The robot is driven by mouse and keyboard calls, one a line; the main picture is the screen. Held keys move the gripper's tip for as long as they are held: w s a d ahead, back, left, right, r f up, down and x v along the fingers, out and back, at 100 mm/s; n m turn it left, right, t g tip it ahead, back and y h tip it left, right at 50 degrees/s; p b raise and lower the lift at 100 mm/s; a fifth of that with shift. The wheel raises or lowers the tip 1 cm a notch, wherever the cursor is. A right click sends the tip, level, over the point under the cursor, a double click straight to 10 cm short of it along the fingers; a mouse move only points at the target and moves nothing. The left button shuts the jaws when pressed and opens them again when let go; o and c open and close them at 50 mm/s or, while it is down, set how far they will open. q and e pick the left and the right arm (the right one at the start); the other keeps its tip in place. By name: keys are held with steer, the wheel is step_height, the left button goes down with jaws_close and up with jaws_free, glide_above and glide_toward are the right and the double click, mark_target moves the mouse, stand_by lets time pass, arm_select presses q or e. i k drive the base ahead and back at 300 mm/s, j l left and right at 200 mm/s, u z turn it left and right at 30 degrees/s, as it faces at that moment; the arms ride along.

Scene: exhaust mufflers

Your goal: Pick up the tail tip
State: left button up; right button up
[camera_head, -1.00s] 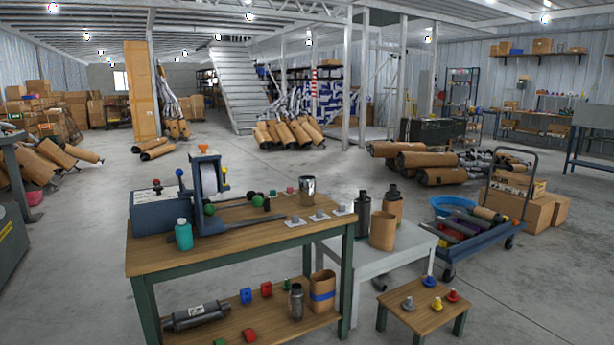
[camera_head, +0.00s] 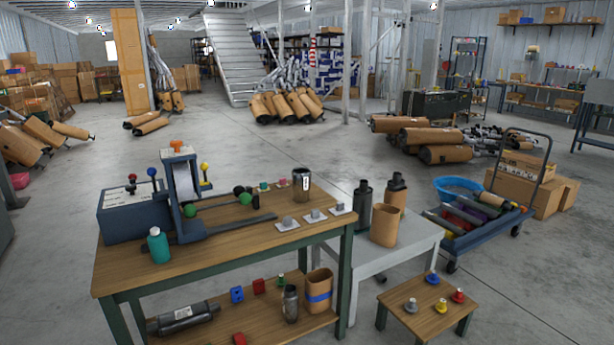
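A short shiny metal tube (camera_head: 302,186), which looks like the tail tip, stands upright on the wooden top of the green-framed workbench (camera_head: 240,250), near its far right corner. Nothing touches it that I can see. A darker metal piece (camera_head: 290,304) stands on the lower shelf; I cannot tell if it is also a tip. Neither of my grippers is in view.
A blue machine (camera_head: 140,208) and a teal bottle (camera_head: 158,246) stand on the bench's left. Small grey parts on white squares (camera_head: 314,215) lie near the tube. A grey table (camera_head: 400,243) with dark canisters and a low stool (camera_head: 425,305) stand to the right.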

mark_target(301, 178)
steer(key=i+l, duration=0.1)
steer(key=i, duration=1.05)
steer(key=l+z, duration=0.05)
